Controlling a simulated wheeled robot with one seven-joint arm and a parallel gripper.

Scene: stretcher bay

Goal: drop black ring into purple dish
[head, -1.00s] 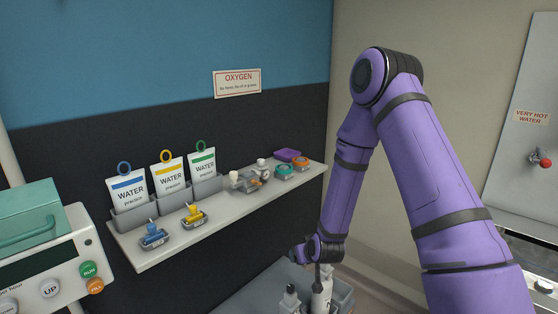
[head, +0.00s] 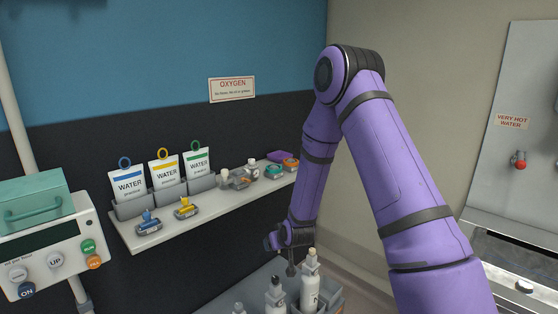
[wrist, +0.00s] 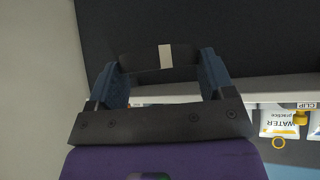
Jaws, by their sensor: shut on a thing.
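My gripper (wrist: 162,75) is shut on a dark band-like piece with a pale stripe, the black ring (wrist: 135,60), held between its two blue-padded fingers. Its exact outline is hard to tell. In the head view my gripper (head: 271,241) hangs small and dark below the right part of the wall shelf, above the bottles. The ring cannot be made out there. The purple dish (head: 279,155) appears as a small flat purple shape at the far right end of the shelf, partly behind other items. The dish cannot be made out in the wrist view.
The shelf (head: 160,233) holds water pouches (head: 163,170) in grey bins, blue and yellow clips (head: 185,208), and teal (head: 274,172) and orange (head: 291,164) round items. Bottles (head: 309,280) stand in a grey tray below my gripper. A pump unit (head: 45,250) stands left.

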